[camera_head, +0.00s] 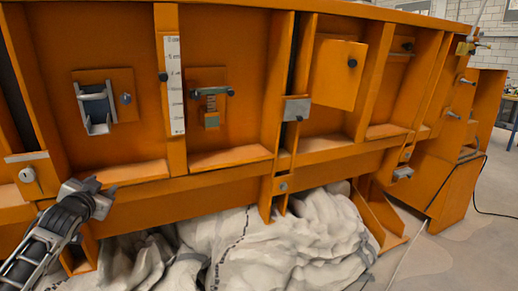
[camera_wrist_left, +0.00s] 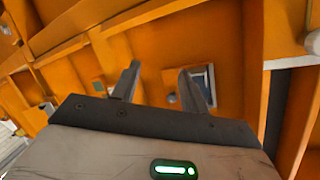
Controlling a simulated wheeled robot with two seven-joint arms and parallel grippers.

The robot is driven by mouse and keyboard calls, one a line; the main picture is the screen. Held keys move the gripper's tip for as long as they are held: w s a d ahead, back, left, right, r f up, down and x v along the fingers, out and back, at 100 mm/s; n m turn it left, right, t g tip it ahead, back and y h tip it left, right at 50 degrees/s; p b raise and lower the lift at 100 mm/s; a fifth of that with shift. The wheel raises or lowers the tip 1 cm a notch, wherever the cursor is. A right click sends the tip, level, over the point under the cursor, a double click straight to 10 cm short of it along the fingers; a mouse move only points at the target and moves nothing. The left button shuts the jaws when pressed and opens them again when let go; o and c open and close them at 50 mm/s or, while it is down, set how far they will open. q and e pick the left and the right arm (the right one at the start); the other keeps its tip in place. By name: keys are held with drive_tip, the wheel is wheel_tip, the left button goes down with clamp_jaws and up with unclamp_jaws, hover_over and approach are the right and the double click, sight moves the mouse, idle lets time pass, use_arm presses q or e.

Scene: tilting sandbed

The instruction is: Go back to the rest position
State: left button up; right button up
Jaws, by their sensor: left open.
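My left gripper (camera_head: 88,190) is at the lower left of the head view, in front of the lower beam of the orange sandbed (camera_head: 230,170). It is empty. In the left wrist view its two fingers (camera_wrist_left: 160,85) stand apart with a gap between them, pointing at the orange panels (camera_wrist_left: 225,40). Whether the fingers touch the sandbed cannot be told. My right gripper is in neither view.
White sacks (camera_head: 290,240) lie under the sandbed. A metal bracket (camera_head: 96,106), a latch plate (camera_head: 208,95) and a white scale strip (camera_head: 174,85) are on its side. A dark cable (camera_head: 455,185) hangs at the right, above open grey floor (camera_head: 460,250).

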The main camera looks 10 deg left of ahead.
use_arm(q)
drive_tip(key=s+d+f+m+g+h, duration=0.1)
drive_tip(key=s+d+f+h, duration=0.2)
drive_tip(key=s+d+f, duration=0.6)
drive_tip(key=s+d+f+g+h, duration=0.25)
drive_tip(key=s+d+f, duration=0.25)
drive_tip(key=d+f, duration=0.75)
drive_tip(key=s+d+n+g+h+p, duration=0.1)
drive_tip(key=s+d, duration=0.5)
drive_tip(key=s, duration=0.3)
drive_tip(key=s+d+f+h+p, duration=0.1)
drive_tip(key=s+d, duration=0.5)
drive_tip(key=s, duration=0.4)
drive_tip(key=shift+s+d+f+n+g+h, duration=0.2)
drive_tip(key=shift+s+d+n+g+h, duration=0.1)
drive_tip(key=shift+n+g+h, duration=0.1)
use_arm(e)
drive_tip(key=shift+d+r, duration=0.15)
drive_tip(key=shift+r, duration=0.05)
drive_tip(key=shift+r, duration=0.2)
